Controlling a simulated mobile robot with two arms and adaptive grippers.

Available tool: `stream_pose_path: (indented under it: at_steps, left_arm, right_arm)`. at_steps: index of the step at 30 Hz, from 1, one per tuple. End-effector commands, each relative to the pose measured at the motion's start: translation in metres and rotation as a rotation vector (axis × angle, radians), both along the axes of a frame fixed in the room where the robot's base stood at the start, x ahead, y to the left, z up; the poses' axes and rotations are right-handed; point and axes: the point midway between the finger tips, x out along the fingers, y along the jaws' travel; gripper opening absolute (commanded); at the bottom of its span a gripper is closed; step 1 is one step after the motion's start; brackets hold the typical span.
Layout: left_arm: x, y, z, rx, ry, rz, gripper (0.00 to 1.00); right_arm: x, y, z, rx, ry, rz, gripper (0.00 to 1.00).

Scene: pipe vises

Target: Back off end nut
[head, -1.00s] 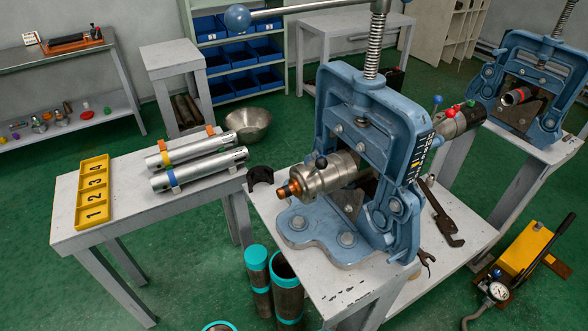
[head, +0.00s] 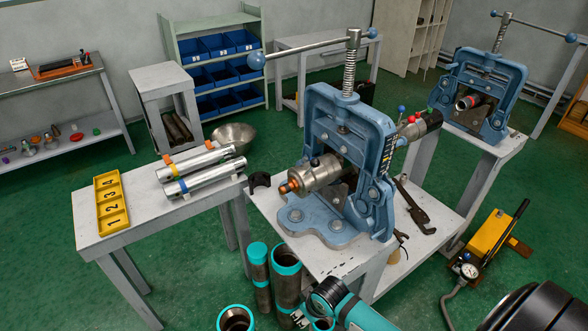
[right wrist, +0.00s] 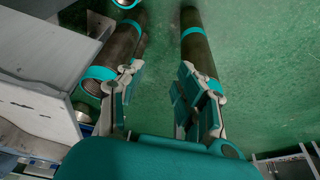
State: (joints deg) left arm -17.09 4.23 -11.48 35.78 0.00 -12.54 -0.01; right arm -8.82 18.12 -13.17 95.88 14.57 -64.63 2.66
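A blue pipe vise (head: 345,150) clamps a steel cylindrical fitting (head: 316,172) on the near bench. An orange, copper-coloured stepped end piece (head: 290,186), seemingly the end nut, sticks out of the fitting's left end. My right gripper (head: 303,317) is low at the bottom of the head view, in front of and below the bench top, well apart from the nut. In the right wrist view its two fingers (right wrist: 158,90) are spread with nothing between them, pointing toward the floor and teal-banded pipes. My left gripper is not in view.
Teal-ended pipes (head: 287,280) stand on the floor beside the bench. A wrench (head: 413,205) lies right of the vise. Two silver cylinders (head: 205,178) and a yellow numbered tray (head: 112,203) are on the left table. A yellow pump (head: 492,240) sits on the floor at right.

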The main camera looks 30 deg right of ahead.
Motion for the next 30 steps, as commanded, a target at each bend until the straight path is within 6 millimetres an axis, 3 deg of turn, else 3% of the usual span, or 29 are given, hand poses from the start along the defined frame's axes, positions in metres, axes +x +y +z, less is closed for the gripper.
stream_pose_path:
  at_steps: [8, 11, 14, 17, 18, 21, 24, 27, 30]
  left_arm:
    - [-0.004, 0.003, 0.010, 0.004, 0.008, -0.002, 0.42]
    - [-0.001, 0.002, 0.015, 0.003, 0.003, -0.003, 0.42]
    - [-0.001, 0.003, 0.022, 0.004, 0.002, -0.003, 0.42]
    - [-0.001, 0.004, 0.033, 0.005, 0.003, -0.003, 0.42]
    - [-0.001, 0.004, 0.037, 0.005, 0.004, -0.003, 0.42]
    - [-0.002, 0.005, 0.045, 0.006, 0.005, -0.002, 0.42]
    - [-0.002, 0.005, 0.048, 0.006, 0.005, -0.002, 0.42]
    - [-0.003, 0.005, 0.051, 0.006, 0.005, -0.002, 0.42]
    - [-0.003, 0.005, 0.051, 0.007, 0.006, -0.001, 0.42]
  right_arm:
    - [0.063, -0.019, 0.074, 0.007, -0.047, 0.026, 0.34]
    - [0.088, -0.029, 0.111, 0.005, -0.065, 0.038, 0.34]
    - [0.115, -0.043, 0.164, -0.002, -0.085, 0.052, 0.34]
    - [0.142, -0.064, 0.243, -0.021, -0.106, 0.070, 0.34]
    - [0.149, -0.074, 0.279, -0.031, -0.109, 0.074, 0.34]
    - [0.153, -0.097, 0.359, -0.059, -0.107, 0.081, 0.34]
    - [0.151, -0.117, 0.412, -0.074, -0.101, 0.065, 0.34]
    - [0.145, -0.130, 0.446, -0.079, -0.095, 0.051, 0.34]
    - [0.141, -0.136, 0.462, -0.081, -0.092, 0.043, 0.34]
